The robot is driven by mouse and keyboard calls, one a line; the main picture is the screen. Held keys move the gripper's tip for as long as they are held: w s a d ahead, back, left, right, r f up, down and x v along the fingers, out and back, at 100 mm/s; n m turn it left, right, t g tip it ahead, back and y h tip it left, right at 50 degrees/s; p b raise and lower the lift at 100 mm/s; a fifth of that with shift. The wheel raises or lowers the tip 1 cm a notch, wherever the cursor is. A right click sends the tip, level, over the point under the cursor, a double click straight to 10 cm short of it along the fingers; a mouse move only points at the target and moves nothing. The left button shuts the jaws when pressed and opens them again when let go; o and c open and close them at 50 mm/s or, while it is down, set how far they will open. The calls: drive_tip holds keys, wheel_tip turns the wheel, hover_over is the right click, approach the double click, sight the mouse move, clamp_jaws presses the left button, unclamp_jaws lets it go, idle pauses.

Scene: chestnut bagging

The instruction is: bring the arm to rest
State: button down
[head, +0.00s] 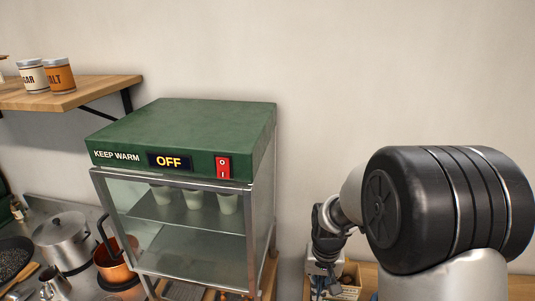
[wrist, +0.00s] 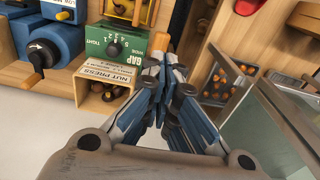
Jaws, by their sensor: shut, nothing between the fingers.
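My gripper (wrist: 163,62) is shut and empty in the wrist view, its blue-grey fingers drawn together at the picture's middle. It points toward the wooden bench with the nut press (wrist: 108,80), and no contact with anything shows. In the head view my arm rises at the right, in front of the plain wall. The wrist end hangs down beside the warmer, and the fingertips cannot be made out there.
A green keep-warm cabinet (head: 185,135) reads OFF and holds several pale cups (head: 195,199). A shelf (head: 75,92) with jars, a steel pot (head: 62,243) and a copper pot (head: 117,262) are left.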

drive_tip(key=s+r+t+b, duration=0.1)
drive_tip(key=s+r+b, duration=0.3)
drive_tip(key=s+r, duration=0.1)
drive_tip(key=s+n+t+b, duration=0.2)
drive_tip(key=s+b, duration=0.7)
drive_tip(key=s, duration=0.9)
drive_tip(key=shift+t+b, duration=0.35)
drive_tip(key=shift+t, duration=0.15)
drive_tip(key=shift+d+r, duration=0.1)
